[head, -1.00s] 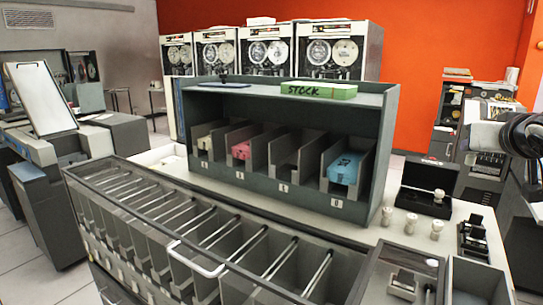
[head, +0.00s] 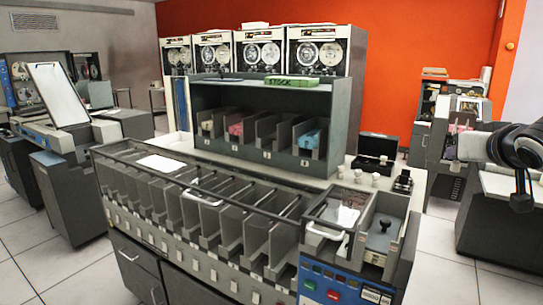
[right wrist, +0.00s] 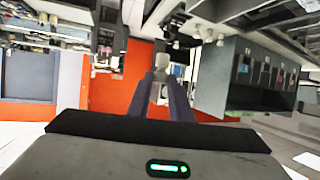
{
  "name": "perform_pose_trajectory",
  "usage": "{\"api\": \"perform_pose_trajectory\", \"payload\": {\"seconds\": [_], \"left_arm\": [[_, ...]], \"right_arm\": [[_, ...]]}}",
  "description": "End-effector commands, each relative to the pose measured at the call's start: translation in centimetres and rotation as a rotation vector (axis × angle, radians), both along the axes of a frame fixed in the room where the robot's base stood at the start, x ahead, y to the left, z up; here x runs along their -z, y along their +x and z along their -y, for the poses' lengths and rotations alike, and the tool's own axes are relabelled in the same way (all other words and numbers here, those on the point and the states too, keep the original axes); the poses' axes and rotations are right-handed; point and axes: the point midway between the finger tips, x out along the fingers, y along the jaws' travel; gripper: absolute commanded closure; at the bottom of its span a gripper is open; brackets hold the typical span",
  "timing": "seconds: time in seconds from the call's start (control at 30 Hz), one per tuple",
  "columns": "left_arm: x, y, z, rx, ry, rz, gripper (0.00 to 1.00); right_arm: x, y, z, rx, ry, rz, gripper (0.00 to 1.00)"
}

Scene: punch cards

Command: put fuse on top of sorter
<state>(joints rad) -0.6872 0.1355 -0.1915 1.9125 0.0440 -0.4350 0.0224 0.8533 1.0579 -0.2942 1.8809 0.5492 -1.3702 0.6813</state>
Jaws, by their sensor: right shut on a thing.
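The sorter (head: 215,225) is the long grey machine with a row of open pockets across the front of the head view. Its right end has a feed area and a panel of coloured buttons. My right gripper (right wrist: 163,84) is shut on a small pale grey fuse (right wrist: 162,72) at its fingertips in the right wrist view. In the head view my right arm (head: 505,148) is at the right edge, well right of the sorter; the held fuse cannot be made out there. My left gripper is not in view.
Several small pale knobs (head: 358,175) stand on the white table behind the sorter, beside an open black case (head: 376,148). A grey card rack (head: 262,135) with a green STOCK block (head: 292,81) stands behind. Floor is free right of the sorter.

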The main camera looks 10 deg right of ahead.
Motion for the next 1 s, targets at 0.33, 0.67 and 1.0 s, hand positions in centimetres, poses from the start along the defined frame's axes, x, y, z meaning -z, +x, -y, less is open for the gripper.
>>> {"api": "perform_pose_trajectory", "payload": {"seconds": [0.33,0.67,1.0], "left_arm": [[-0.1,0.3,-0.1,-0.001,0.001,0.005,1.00],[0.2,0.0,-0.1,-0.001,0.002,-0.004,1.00],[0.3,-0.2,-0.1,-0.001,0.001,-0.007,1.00]], "right_arm": [[5.6,0.1,-6.2,-0.221,0.008,-0.007,1.00],[14.6,-4.0,-17.6,-0.702,0.023,0.003,1.00],[20.7,-14.6,-26.5,-1.207,0.012,0.003,1.00]]}}
